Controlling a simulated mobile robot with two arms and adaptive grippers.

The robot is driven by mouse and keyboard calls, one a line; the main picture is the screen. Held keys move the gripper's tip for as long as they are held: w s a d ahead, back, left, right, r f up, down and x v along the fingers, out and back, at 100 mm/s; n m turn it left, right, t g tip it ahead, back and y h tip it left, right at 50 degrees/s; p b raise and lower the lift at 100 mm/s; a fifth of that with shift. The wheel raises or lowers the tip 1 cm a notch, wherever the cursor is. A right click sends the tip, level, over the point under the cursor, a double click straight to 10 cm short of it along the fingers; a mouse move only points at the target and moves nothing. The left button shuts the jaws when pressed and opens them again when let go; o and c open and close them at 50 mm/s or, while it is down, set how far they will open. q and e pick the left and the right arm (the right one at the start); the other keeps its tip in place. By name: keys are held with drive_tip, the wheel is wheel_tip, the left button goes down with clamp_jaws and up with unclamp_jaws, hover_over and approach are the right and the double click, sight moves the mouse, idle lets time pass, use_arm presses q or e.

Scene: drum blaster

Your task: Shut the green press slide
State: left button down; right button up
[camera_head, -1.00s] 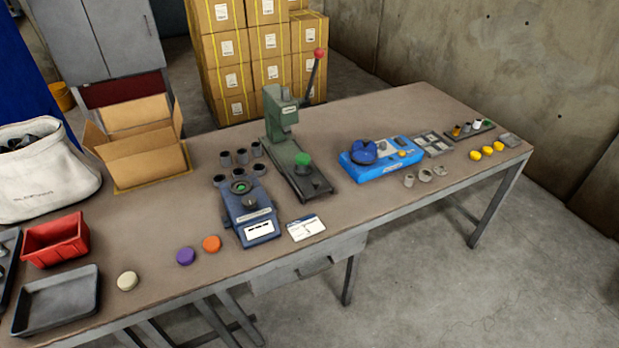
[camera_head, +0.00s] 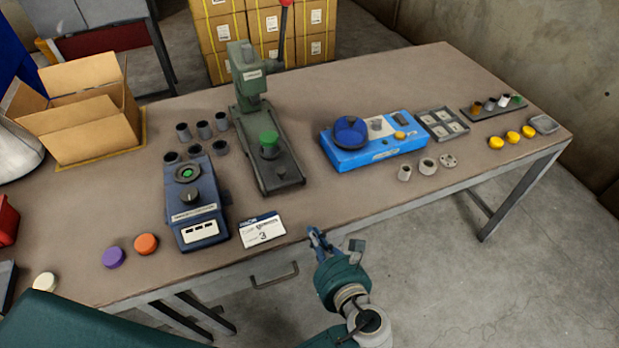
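The green press (camera_head: 247,75) stands upright at the back middle of the table. Its long base runs toward the front edge and carries a slide with a green-topped round piece (camera_head: 268,142) and a dark knob (camera_head: 280,171) in front of it. The green piece sits forward of the press head, not under it. My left gripper (camera_head: 322,240) is at the table's front edge, in front of and to the right of the press, apart from it. Its fingers are small and angled, so their opening is unclear. My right gripper is not in view.
A blue device (camera_head: 190,215) stands left of the press, with dark cups (camera_head: 204,130) behind it. A white card (camera_head: 262,231) lies in front. A bright blue box (camera_head: 372,150) stands to the right. The tabletop between the press and front edge is mostly clear.

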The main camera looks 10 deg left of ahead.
use_arm(q)
drive_tip(key=shift+y, duration=0.3)
drive_tip(key=w+a+r, duration=0.2)
drive_tip(key=shift+w, duration=0.4)
approach(290, 185)
drive_tip(key=shift+w+a+f, duration=0.1)
drive_tip(key=shift+a+f, duration=0.1)
drive_tip(key=shift+f, duration=0.5)
drive_tip(key=x, duration=0.2)
drive_tip(key=p+x, duration=0.1)
drive_tip(key=x, duration=0.1)
drive_tip(key=shift+w+a+r, duration=0.1)
drive_tip(key=shift+w+r, duration=0.1)
drive_tip(key=shift+r, duration=0.1)
drive_tip(key=shift+x, duration=0.75)
drive_tip(key=shift+r, duration=0.15)
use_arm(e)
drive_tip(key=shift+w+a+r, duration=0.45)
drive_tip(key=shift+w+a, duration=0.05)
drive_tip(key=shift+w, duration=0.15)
